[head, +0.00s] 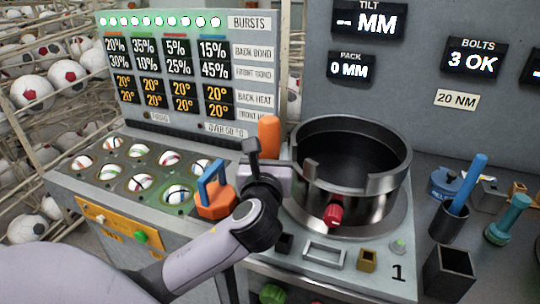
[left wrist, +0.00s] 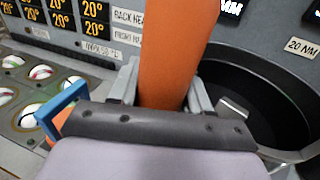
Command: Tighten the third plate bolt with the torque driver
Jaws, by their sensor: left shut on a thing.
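My left gripper (head: 267,160) is shut on an upright orange cylindrical handle (head: 268,137), which looks like the torque driver. The handle also fills the top middle of the left wrist view (left wrist: 175,50), between the two grey fingers. The driver's lower end is hidden behind my gripper and wrist. The gripper is just left of the round dark metal press drum (head: 352,125). I cannot make out any plate bolt in either view. The bolts display (head: 474,58) reads "3 OK", and a "20 NM" label (head: 456,100) sits below it. My right gripper is not in view.
A blue-handled orange block (head: 214,190) stands on the bench left of my wrist, beside a tray of balls (head: 110,190). A red knob (head: 333,215) is on the drum's front. At right are a cup with a blue stick (head: 448,225) and a teal tool (head: 509,222).

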